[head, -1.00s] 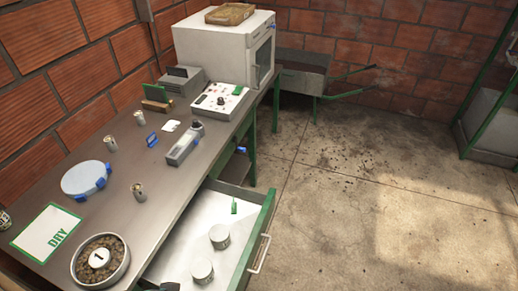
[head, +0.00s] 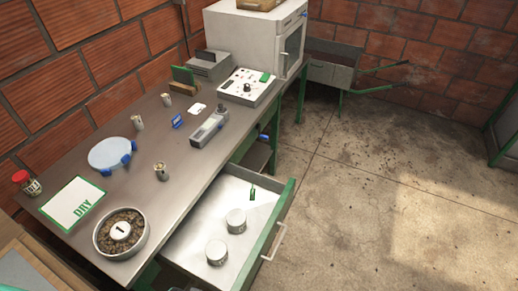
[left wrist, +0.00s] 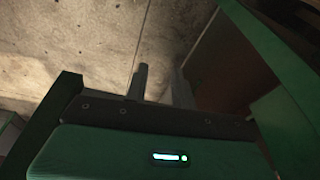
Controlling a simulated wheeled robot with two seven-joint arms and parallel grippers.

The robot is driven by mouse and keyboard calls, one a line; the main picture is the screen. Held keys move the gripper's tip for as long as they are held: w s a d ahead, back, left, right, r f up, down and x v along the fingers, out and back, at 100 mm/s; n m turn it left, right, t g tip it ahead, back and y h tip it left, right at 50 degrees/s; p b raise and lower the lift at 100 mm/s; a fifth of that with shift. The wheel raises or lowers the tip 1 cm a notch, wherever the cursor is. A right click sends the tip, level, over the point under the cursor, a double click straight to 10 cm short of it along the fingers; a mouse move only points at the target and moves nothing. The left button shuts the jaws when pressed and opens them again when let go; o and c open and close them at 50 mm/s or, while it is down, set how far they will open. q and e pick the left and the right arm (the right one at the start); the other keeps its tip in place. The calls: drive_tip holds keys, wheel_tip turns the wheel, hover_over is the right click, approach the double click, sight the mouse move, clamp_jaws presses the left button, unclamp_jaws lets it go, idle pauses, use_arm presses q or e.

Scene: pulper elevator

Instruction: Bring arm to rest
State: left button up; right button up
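My left gripper (left wrist: 162,88) shows in the left wrist view. Its two dark fingers stand apart with nothing between them, over a concrete floor (left wrist: 70,45). No part of either gripper can be made out clearly in the head view. My right gripper is in no view.
A long metal worktable (head: 135,190) carries a bowl of beans (head: 121,250), a DRY card (head: 75,204), a round white dish (head: 108,153) and a white oven (head: 250,40). An open drawer (head: 205,215) holds two tins and juts over the floor. A red-lidded jar (head: 26,183) stands at the left edge. A wheelbarrow (head: 335,68) stands behind. The floor on the right is clear.

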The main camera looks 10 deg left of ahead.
use_arm(q)
drive_tip(key=s+a+f+g, duration=0.1)
drive_tip(key=s+f, duration=0.4)
drive_tip(key=f, duration=0.4)
drive_tip(key=s+f, duration=0.4)
drive_tip(key=f, duration=0.4)
drive_tip(key=s+a+f, duration=0.2)
drive_tip(key=s+f, duration=0.6)
drive_tip(key=s, duration=0.4)
drive_tip(key=shift+a+f+g, duration=0.3)
drive_tip(key=shift+a, duration=0.1)
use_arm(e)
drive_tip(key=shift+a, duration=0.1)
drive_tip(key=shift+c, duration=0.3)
